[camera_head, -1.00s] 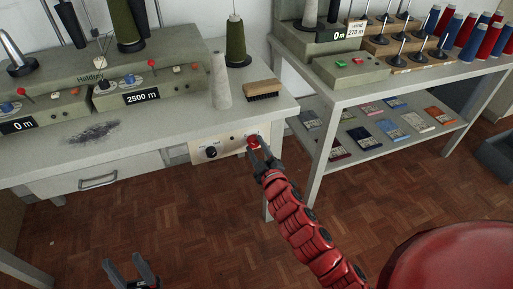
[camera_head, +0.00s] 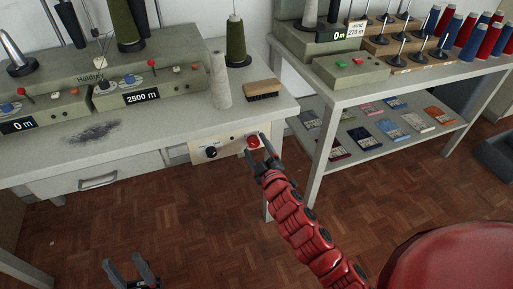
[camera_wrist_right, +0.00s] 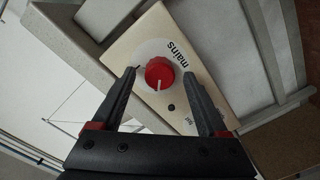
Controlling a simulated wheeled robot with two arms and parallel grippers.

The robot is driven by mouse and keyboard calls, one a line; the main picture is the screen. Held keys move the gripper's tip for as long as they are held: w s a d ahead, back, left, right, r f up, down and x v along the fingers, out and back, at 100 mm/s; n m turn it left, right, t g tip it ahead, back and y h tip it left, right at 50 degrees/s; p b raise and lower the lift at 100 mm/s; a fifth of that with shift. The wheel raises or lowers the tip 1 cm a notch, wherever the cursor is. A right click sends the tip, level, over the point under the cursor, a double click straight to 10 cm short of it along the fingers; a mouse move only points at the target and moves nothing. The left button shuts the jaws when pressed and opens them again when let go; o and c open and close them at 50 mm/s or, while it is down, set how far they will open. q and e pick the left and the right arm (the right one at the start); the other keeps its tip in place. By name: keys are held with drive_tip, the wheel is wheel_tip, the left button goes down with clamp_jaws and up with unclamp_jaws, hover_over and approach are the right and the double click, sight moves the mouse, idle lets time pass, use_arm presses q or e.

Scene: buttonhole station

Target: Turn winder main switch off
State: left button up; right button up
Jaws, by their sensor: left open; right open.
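The red round mains knob (camera_head: 254,141) sits on a cream panel (camera_head: 230,145) under the right end of the left table. In the right wrist view the knob (camera_wrist_right: 159,73) is on a pale disc beside the printed word "mains". Which way the knob is turned is hard to tell. My right gripper (camera_head: 256,145) is open, one finger on each side of the knob; its fingers (camera_wrist_right: 160,76) stand apart from the knob in the wrist view. My left gripper (camera_head: 123,261) is open and empty, low over the floor at the bottom left.
A black knob (camera_head: 211,152) is on the same panel to the left. Above, the table (camera_head: 170,121) carries a brush (camera_head: 263,90), a grey cone (camera_head: 220,80) and a winder (camera_head: 150,80). A shelf table (camera_head: 328,112) stands to the right of my right gripper.

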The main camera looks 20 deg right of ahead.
drive_tip(key=s+p, duration=0.3)
drive_tip(key=s, duration=1.4)
drive_tip(key=shift+s+d+r, duration=0.15)
drive_tip(key=shift+s+d, duration=0.1)
drive_tip(key=shift+d, duration=0.05)
